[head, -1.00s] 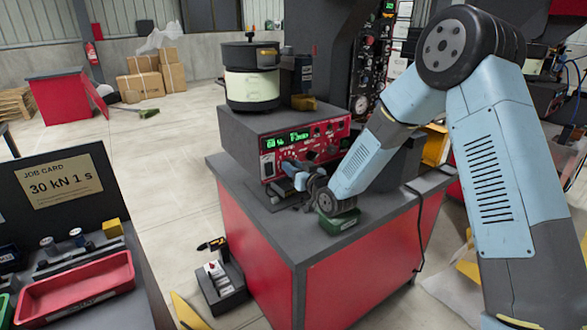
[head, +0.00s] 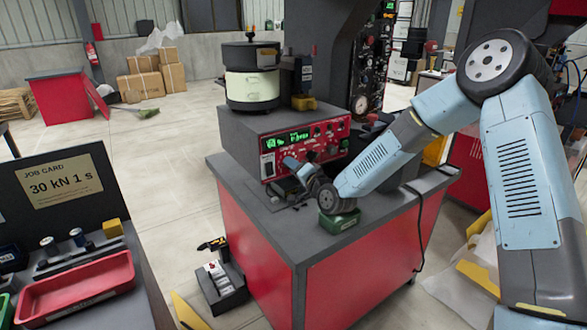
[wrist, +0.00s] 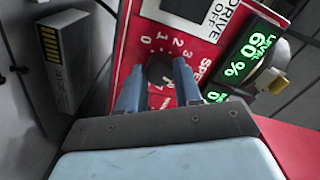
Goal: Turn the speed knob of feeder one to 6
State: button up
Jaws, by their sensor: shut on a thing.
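The red control panel (head: 285,150) of the feeder sits on a bench, under a round bowl (head: 252,88). In the wrist view, the dark round speed knob (wrist: 158,70) is between the two blue-grey fingers of my gripper (wrist: 157,74), which is shut on it. White numbers 0, 1, 2 and 3 show around the knob's upper side, beside part of the word SPEED. The fingers hide the rest of the scale, and I cannot read the knob's pointer. In the head view, my gripper (head: 288,166) is at the panel's lower part and the knob is hidden.
A green display (wrist: 245,58) reads LEVEL 60 %, next to a drive switch. A small green bin (head: 338,221) stands on the bench below my wrist. A grey labelled box (wrist: 62,55) is left of the panel. A red tray (head: 78,279) lies on the left table.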

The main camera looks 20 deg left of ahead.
jog(key=m, duration=0.5)
jog(key=shift+d+f+m, duration=0.1)
jog(key=shift+f+m, duration=0.2)
dwell(0.4)
jog(key=o, duration=1)
jog(key=shift+r, duration=0.15)
jog(key=shift+o, duration=0.2)
jog(key=v, duration=1.3)
jog(key=shift+s+d, duration=0.15)
jog(key=shift+s, duration=0.1)
